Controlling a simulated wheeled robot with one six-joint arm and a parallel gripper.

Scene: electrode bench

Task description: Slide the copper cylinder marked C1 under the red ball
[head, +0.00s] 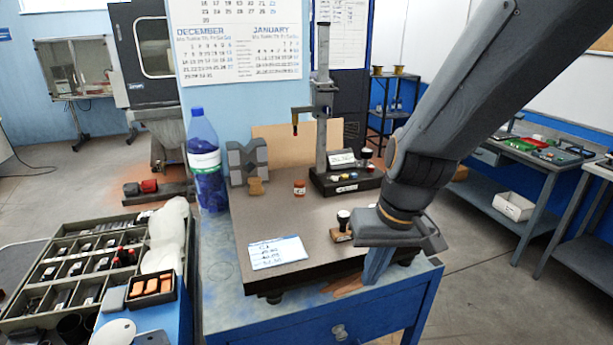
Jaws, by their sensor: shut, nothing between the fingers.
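A small copper-orange cylinder (300,188) with a pale label band stands upright on the brown surface plate (330,212); its marking is too small to read. The small red ball (295,131) is the tip of a probe hanging from the grey gauge stand (323,110). The cylinder is below the ball in the picture; I cannot tell whether it is directly under it. My gripper (376,278) is shut and empty, pointing down at the plate's front right edge, apart from the cylinder.
A stamp (342,228) stands left of my gripper. A handwritten card (278,252) lies at the plate's front. A grey V-block (246,160), a tan piece (256,187) and a blue bottle (206,165) stand at left. The plate's middle is clear.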

